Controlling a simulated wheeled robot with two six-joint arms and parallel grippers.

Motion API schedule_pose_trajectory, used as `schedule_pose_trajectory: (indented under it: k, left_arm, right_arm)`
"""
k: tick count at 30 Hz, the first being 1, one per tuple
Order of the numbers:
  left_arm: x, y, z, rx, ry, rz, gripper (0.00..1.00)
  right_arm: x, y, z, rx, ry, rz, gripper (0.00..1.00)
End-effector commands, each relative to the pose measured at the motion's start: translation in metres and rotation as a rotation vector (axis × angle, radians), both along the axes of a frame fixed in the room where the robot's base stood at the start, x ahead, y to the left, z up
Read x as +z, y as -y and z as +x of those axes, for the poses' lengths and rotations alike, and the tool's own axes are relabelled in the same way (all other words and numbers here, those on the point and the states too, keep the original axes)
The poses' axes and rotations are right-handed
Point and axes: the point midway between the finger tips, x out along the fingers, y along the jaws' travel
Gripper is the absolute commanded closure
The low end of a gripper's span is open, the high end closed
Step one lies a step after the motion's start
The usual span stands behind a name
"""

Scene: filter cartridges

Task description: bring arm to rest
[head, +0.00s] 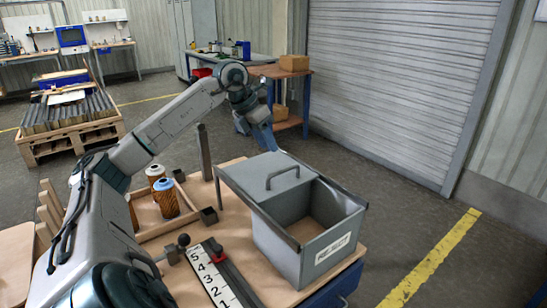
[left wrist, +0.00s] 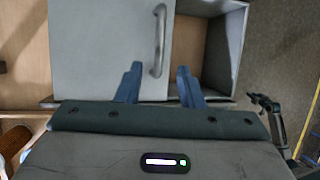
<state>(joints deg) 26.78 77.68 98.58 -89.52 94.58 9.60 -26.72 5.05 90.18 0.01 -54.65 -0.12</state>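My left arm comes in from the left in the head view and reaches over the table. My left gripper (head: 268,140) hangs above the far side of a grey metal box (head: 275,243). In the left wrist view its two blue fingers (left wrist: 158,84) are apart with nothing between them. The box's grey lid (head: 262,178) covers the left part and leaves the right part open. The lid's handle (left wrist: 160,40) shows just beyond the fingertips, and I cannot tell the exact gap. My right gripper is not seen in the head view.
Two filter cartridges, one with an orange-and-blue body (head: 166,198), stand in a wooden tray (head: 150,232) left of the box. A numbered strip (head: 213,277) lies at the front. A dark post (head: 204,152) rises behind the tray. The floor right of the table is clear.

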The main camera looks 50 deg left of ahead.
Motion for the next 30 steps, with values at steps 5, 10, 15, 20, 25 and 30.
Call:
schedule_pose_trajectory:
  k: [5,10,15,20,25,30]
  left_arm:
    - [0.019,-0.005,-0.007,0.001,0.002,0.001,0.66]
    - [0.023,-0.005,-0.009,0.000,0.000,-0.001,0.66]
    - [0.022,-0.005,-0.009,0.000,0.000,-0.001,0.66]
    - [0.022,-0.005,-0.009,0.000,0.000,-0.001,0.66]
    - [0.022,-0.005,-0.009,0.000,0.000,-0.001,0.66]
    - [0.022,-0.005,-0.009,0.000,0.000,-0.001,0.66]
  right_arm:
    - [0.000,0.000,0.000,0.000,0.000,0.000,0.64]
    - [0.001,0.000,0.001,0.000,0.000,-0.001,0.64]
    - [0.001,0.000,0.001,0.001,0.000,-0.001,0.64]
    - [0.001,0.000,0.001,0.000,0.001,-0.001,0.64]
    - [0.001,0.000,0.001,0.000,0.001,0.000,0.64]
    - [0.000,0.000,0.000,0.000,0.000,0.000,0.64]
